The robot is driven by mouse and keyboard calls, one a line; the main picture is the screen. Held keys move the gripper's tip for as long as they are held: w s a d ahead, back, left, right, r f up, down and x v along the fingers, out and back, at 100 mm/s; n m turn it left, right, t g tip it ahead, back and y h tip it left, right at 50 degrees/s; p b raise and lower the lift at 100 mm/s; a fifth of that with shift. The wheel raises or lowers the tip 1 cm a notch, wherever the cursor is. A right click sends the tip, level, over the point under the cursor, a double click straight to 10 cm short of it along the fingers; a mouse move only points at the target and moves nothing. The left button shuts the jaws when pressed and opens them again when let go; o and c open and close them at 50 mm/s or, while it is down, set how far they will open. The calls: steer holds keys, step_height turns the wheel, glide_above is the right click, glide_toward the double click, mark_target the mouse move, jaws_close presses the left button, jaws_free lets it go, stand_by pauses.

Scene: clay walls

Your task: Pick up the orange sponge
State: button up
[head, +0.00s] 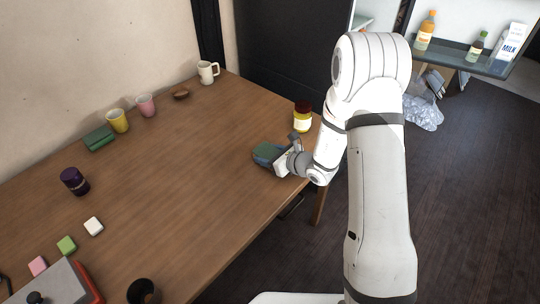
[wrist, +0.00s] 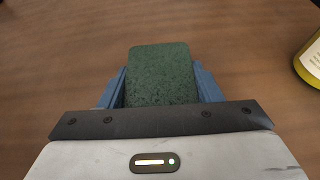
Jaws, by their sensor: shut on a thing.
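My gripper (head: 268,153) is low over the right part of the wooden table. In the wrist view, its two blue fingers (wrist: 162,84) are closed on both sides of a block with a dark green, rough top (wrist: 161,65), like a sponge's scouring face. No orange shows on this block; its sides and underside are hidden. I cannot tell whether it touches the table. A small orange-brown item (head: 181,93) lies at the back of the table, too small to identify.
A yellow-labelled jar (head: 302,117) stands close to my gripper. Cups (head: 118,121), a white mug (head: 207,72), a green block (head: 99,138) and a dark jar (head: 74,181) stand further left. Small blocks (head: 67,245) lie at the front left. The table's middle (head: 180,180) is clear.

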mark_target(270, 152)
step_height(270, 152, up, 10)
steer(key=shift+p, duration=0.45)
steer(key=o, duration=0.3)
steer(key=shift+c, duration=1.2)
steer(key=shift+d+r, duration=0.15)
steer(key=d+r+m+t+h+p, duration=0.2)
steer(key=d+r+m+h+p, duration=0.1)
steer(key=d, duration=0.6)
steer(key=w+d+r+m+t+h+p, duration=0.1)
steer(key=d+r+m+t+h+p, duration=0.1)
steer(key=d+r, duration=0.3)
steer(key=d+m+h+p, duration=0.1)
steer(key=d, duration=0.3)
steer(key=shift+d+r+m+h, duration=0.15)
steer(key=shift+r+m+h, duration=0.15)
steer(key=shift+m, duration=0.1)
